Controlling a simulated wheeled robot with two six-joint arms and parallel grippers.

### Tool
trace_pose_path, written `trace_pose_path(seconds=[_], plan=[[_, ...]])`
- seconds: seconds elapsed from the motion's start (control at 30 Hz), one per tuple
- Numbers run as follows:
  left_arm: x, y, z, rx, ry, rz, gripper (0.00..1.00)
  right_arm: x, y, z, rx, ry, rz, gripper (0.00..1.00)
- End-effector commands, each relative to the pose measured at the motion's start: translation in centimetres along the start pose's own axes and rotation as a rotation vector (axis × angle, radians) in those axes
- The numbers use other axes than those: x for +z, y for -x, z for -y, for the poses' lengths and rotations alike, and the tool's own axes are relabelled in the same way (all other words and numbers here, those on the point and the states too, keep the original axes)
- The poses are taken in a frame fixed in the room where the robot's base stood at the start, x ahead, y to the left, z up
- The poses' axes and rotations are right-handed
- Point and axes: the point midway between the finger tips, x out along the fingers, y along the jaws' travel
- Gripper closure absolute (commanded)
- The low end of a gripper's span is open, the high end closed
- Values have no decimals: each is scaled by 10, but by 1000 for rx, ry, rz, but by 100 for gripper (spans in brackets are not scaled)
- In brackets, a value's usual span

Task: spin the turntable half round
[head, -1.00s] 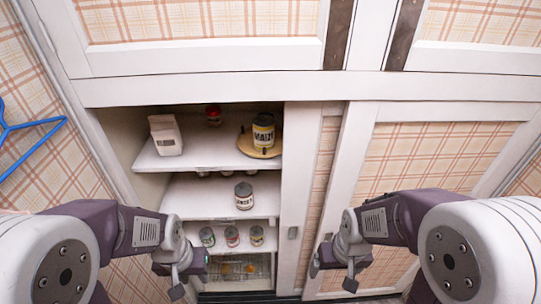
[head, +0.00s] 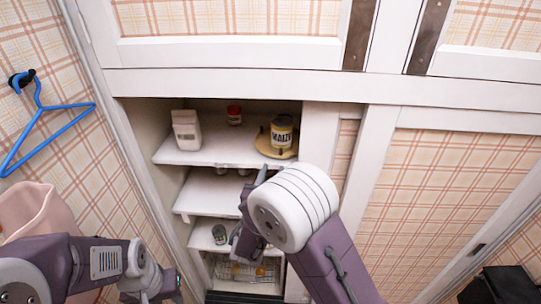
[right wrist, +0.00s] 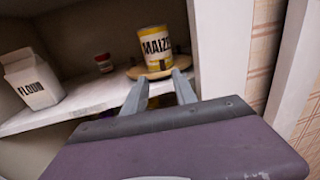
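The turntable (head: 275,154) is a yellowish round disc with small dark pegs on the top shelf of the cupboard. A yellow-and-white MAIZE can (head: 282,131) stands upright on it. In the right wrist view the turntable (right wrist: 140,72) and the can (right wrist: 153,47) are just beyond my fingertips. My right gripper (right wrist: 157,75) is open with nothing between its fingers. In the head view the right gripper (head: 262,172) is below the turntable's front edge, partly hidden by my arm. My left gripper (head: 150,292) is at the lower left, away from the shelves; its fingers are unclear.
A white FLOUR carton (head: 187,130) and a red-lidded jar (head: 234,115) stand left of the turntable. The cupboard's white upright (head: 320,135) is close on its right. Lower shelves hold a can (head: 219,233) and a wire basket. A blue hanger (head: 45,120) hangs at left.

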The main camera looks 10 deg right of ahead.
Motion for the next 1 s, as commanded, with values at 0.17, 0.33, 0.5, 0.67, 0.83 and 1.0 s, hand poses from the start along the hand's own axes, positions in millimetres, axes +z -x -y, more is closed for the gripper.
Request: trace_pose_path(seconds=[0.17, 0.33, 0.5, 0.67, 0.83, 1.0], plan=[[-1, 6, 0, 0, 0, 0, 64, 2, -13, 2, -5, -1, -1, 67], [-2, 19, 0, 0, 0, 0, 64, 3, -49, 3, -8, -1, -2, 67], [-3, 28, -1, 0, 0, 0, 64, 2, -79, 3, -6, -3, -2, 67], [-3, 31, -1, 0, 0, 0, 64, 0, -90, 2, -5, -2, -3, 67], [-3, 30, -1, 0, 0, 0, 64, 0, -92, 2, -4, -3, -2, 67], [-3, 30, -1, 0, 0, 0, 64, 0, -91, 2, -5, -3, -3, 97]])
